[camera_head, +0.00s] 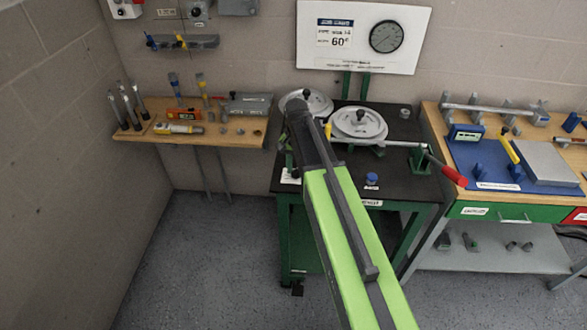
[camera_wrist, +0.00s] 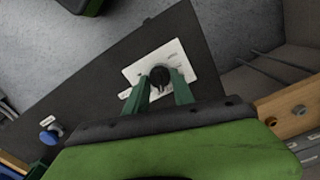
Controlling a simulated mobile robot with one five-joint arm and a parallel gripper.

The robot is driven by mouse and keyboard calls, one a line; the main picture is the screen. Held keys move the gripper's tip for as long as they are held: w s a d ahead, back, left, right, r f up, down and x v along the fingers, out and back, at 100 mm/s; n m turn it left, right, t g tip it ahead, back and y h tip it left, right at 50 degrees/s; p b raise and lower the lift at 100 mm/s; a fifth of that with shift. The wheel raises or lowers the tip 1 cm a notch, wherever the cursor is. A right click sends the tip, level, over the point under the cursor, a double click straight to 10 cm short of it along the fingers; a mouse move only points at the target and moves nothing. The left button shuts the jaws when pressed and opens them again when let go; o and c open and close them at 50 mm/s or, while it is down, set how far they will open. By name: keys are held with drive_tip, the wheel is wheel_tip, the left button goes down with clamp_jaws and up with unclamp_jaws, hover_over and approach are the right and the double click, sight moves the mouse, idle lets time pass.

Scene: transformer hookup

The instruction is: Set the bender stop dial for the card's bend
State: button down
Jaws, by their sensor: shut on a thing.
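The stop dial, a black knob (camera_wrist: 160,76) on a white scale plate (camera_wrist: 140,70), shows in the wrist view on the dark bench top. My gripper (camera_wrist: 162,84) has its two green fingers on either side of the knob and is shut on it. The scale marks are too small to read. In the head view my arm hides the dial. The card (camera_head: 336,34) on the white wall board reads 60°. The bender (camera_head: 357,124), with round grey wheels and a red-ended handle (camera_head: 447,174), stands on the black-topped bench.
A blue knob (camera_head: 371,179) sits on the bench's front right and also shows in the wrist view (camera_wrist: 48,137). A wooden shelf (camera_head: 215,140) with tools is at left. A workbench with a blue mat (camera_head: 480,165) is at right. The floor in front is clear.

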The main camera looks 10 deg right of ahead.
drive_tip(key=shift+w+a+m, duration=0.1)
drive_tip(key=shift+w+m, duration=0.05)
drive_tip(key=shift+m, duration=0.95)
drive_tip(key=c, duration=1.1)
unclamp_jaws()
drive_tip(key=shift+o, duration=0.2)
